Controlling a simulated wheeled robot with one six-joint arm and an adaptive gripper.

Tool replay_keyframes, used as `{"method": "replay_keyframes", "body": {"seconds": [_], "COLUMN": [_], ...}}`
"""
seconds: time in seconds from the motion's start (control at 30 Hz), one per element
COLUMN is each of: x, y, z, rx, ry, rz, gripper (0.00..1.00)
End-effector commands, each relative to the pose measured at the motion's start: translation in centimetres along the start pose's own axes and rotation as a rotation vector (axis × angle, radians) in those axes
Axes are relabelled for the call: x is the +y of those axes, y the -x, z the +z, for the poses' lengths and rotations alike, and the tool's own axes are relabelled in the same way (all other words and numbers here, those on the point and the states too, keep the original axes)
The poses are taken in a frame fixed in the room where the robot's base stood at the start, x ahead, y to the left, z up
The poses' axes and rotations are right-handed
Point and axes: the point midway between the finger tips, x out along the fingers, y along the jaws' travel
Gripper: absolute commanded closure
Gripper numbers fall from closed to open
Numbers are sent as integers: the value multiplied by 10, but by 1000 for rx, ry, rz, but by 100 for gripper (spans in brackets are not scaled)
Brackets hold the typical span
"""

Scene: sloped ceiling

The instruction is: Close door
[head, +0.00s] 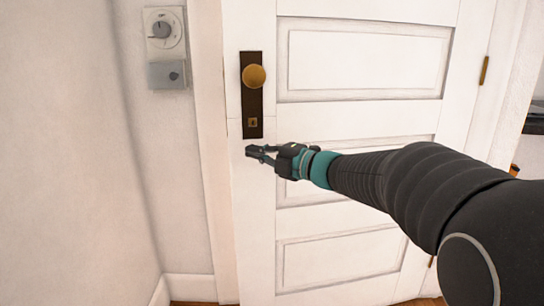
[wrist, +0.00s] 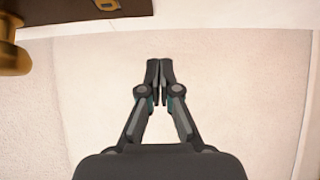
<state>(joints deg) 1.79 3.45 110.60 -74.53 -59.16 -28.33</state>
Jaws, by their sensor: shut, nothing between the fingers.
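The white panelled door (head: 365,118) fills the middle of the head view. It carries a brass round knob (head: 254,77) on a dark plate (head: 252,110) near its left edge. The door looks flush or nearly flush with its frame (head: 213,150); I cannot tell whether a small gap remains. My gripper (head: 262,152) is in front of the door, below the plate, pointing left. Its fingers are together and empty. In the wrist view, the fingers (wrist: 159,80) are over a pale panel, with the knob (wrist: 12,50) at upper left. Contact with the door cannot be told.
Brass hinges show on the door's right side, one at the upper right (head: 484,70). A dial switch (head: 163,28) and a grey plate (head: 167,75) are on the wall at left. A dark shelf edge (head: 535,118) shows at far right.

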Motion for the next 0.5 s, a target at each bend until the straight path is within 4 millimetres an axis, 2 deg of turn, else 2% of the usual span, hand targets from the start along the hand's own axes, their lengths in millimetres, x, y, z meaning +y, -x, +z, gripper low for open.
{"method": "replay_keyframes", "body": {"seconds": [0.03, 0.13, 0.3, 0.5], "x": [0, 0, 0, 0], "y": [-11, -27, -41, -49], "z": [-1, 3, 20, 28], "rx": [4, 1, -1, -1], "ry": [0, 0, 1, 1], "rz": [-1, -1, 0, 0], "gripper": [100, 100, 100, 100]}}
